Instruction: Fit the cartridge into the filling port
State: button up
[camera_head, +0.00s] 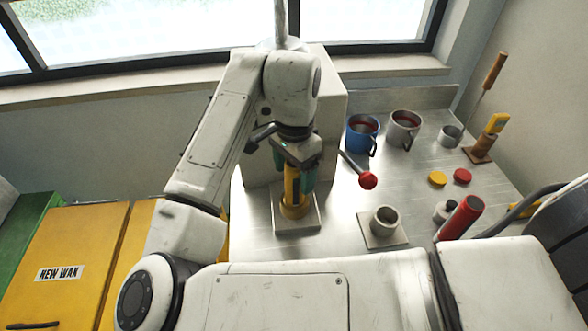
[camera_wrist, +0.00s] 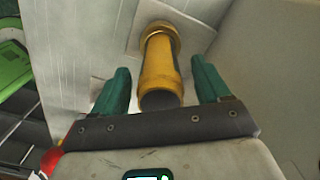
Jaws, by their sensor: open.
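A yellow cartridge (camera_head: 292,192) stands upright on a square metal plate (camera_head: 312,219) in front of the pale machine body. In the wrist view the cartridge (camera_wrist: 158,70) has an open, hollow near end, and its far end meets a wider yellow collar at the plate. How deep it sits there is hidden. My gripper (camera_head: 294,175) is above and around it. In the wrist view the teal fingers of my gripper (camera_wrist: 160,68) are spread, one on each side, with visible gaps to the cartridge.
A red-knobbed lever (camera_head: 368,180) juts out right of the cartridge. Blue (camera_head: 361,137) and grey (camera_head: 402,129) mugs stand behind. Yellow (camera_head: 438,179) and red (camera_head: 462,176) discs lie flat.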

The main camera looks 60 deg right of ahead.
notch_tip(320, 180, up, 11)
jog(key=shift+f, duration=0.1)
dwell(0.6)
dwell(0.7)
